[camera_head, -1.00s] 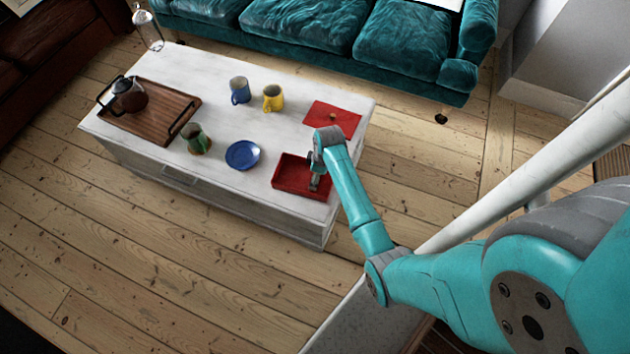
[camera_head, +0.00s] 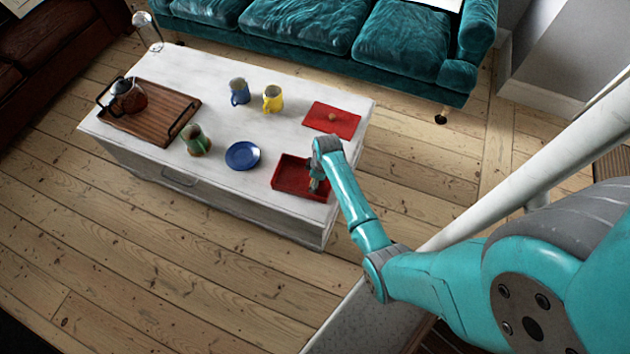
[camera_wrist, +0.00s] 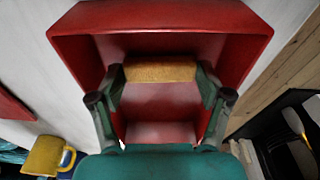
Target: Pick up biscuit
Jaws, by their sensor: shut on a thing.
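The biscuit (camera_wrist: 160,71) is a golden-brown block in the wrist view, between the two fingers of my gripper (camera_wrist: 160,82). My gripper is shut on it. Both are inside the open red box (camera_wrist: 150,18), whose walls rise around them. Whether the biscuit touches the box floor I cannot tell. In the head view my gripper (camera_head: 315,184) reaches down into the right part of the red box (camera_head: 283,185) on the white table, and the biscuit is hidden there.
A red lid (camera_head: 340,122) with a small knob lies behind the box. A blue plate (camera_head: 242,155), green mug (camera_head: 195,140), blue mug (camera_head: 239,91) and yellow mug (camera_head: 272,98) stand left of it. A wooden tray (camera_head: 160,122) holds a teapot (camera_head: 127,96).

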